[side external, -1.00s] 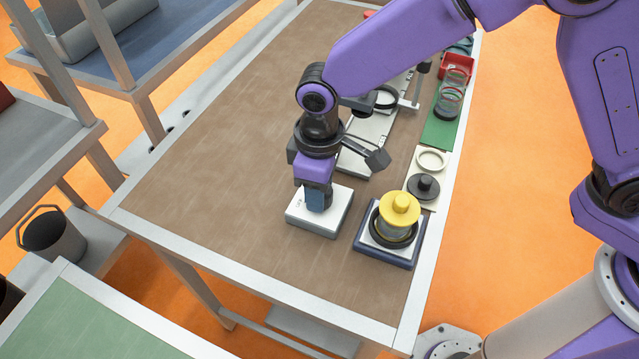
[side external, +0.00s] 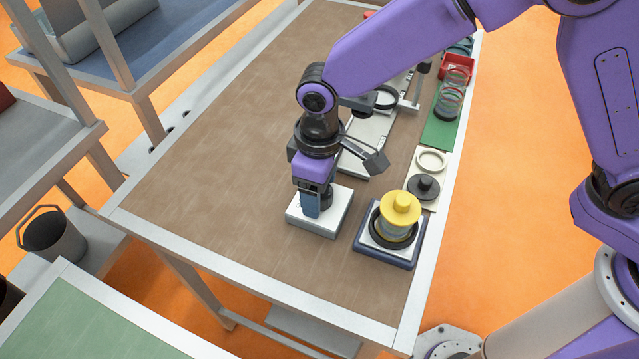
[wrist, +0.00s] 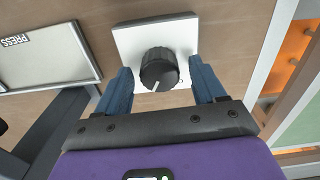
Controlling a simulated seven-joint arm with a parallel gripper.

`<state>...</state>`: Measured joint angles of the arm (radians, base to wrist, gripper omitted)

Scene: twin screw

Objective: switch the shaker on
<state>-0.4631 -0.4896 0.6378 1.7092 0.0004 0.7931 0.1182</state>
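A white box (side external: 335,221) with a black round knob stands on the table. The wrist view shows the knob (wrist: 158,68) on the box's pale top (wrist: 130,40); its white pointer line faces toward my gripper's body. My gripper (side external: 318,205) is over the box, pointing down. In the wrist view its two blue fingers (wrist: 161,75) are open, one on each side of the knob, with a gap on both sides. To the right of the box, a dark blue base (side external: 372,255) with a white top holds a yellow-lidded jar (side external: 401,210), probably the shaker.
A plate with a black knobbed disc (side external: 424,186) and a pale ring (side external: 431,160) lies behind the jar. A long white device (side external: 366,140), a green mat (side external: 437,132) and a red bin (side external: 458,66) are farther back. The table's left side is clear.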

